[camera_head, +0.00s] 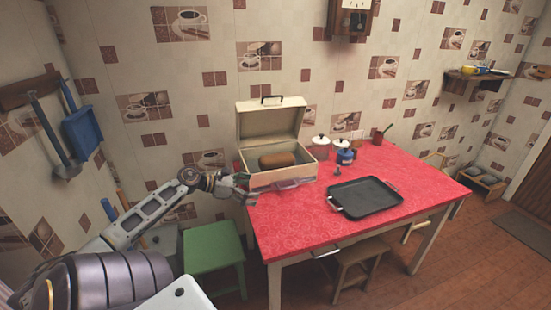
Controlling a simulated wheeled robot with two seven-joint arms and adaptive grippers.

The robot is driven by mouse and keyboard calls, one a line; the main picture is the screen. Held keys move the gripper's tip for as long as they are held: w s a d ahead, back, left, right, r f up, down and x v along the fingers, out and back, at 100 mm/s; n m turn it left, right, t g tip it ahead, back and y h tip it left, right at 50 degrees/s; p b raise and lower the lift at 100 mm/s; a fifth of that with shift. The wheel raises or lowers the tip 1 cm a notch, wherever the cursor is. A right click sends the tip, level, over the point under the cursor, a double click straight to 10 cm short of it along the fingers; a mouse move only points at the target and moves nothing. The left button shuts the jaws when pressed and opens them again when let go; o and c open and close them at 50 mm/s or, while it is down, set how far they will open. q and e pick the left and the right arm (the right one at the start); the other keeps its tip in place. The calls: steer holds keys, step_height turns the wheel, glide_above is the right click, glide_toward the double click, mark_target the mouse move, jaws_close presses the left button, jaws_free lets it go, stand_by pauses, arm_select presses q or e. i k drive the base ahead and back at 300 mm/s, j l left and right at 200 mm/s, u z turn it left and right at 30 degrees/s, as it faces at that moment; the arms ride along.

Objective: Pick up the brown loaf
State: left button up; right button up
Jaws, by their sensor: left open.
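The brown loaf (277,160) lies inside an open cream bread box (268,124) at the back left of the red table. My left gripper (247,187) is open and empty, just left of the box's front corner and near the table's left edge. It is apart from the loaf. The lower part of the loaf is hidden by the front of the box. My right gripper is not in view.
A black tray (362,197) lies mid-table. A blue pot (345,154), a white lidded pot (319,147) and a small dark mug (377,138) stand behind it. A green stool (213,247) stands left of the table. The table's front left is clear.

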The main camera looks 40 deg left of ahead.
mark_target(281, 160)
steer(key=i+j, duration=0.2)
steer(key=j, duration=0.2)
steer(key=i+j, duration=0.2)
steer(key=j, duration=0.15)
steer(key=i+j, duration=0.25)
steer(key=j, duration=0.15)
